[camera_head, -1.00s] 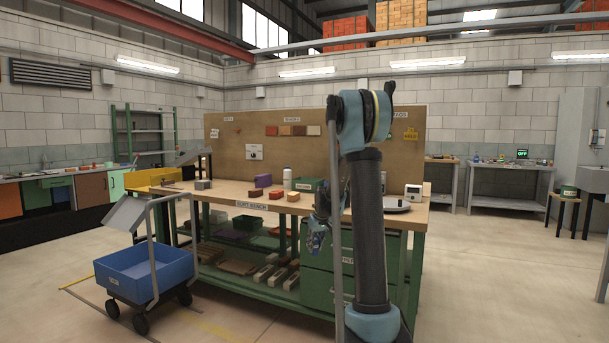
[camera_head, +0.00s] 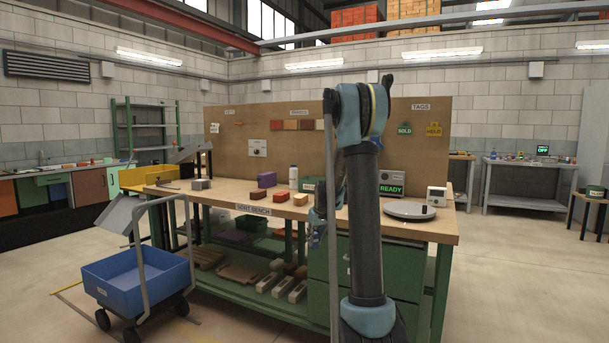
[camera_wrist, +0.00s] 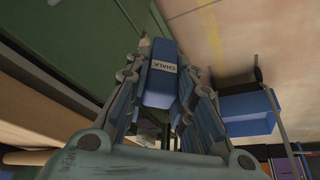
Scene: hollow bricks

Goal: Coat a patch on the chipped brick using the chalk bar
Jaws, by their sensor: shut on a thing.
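My gripper (camera_wrist: 162,95) is shut on the chalk bar (camera_wrist: 160,82), a blue block with a white label reading CHALK. In the head view my gripper (camera_head: 317,232) hangs beside the front edge of the workbench, partly hidden by my arm; the bar cannot be made out there. On the bench top (camera_head: 225,192) stand a purple brick (camera_head: 266,180), a dark brown brick (camera_head: 258,195), a red brick (camera_head: 280,197) and an orange brick (camera_head: 300,199). They are apart from my gripper. I cannot tell which brick is chipped.
A blue cart (camera_head: 135,273) stands at the bench's left front. A white bottle (camera_head: 293,176), a READY display (camera_head: 391,189) and a round grey plate (camera_head: 409,210) are on the bench. Lower shelves hold bricks and boards.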

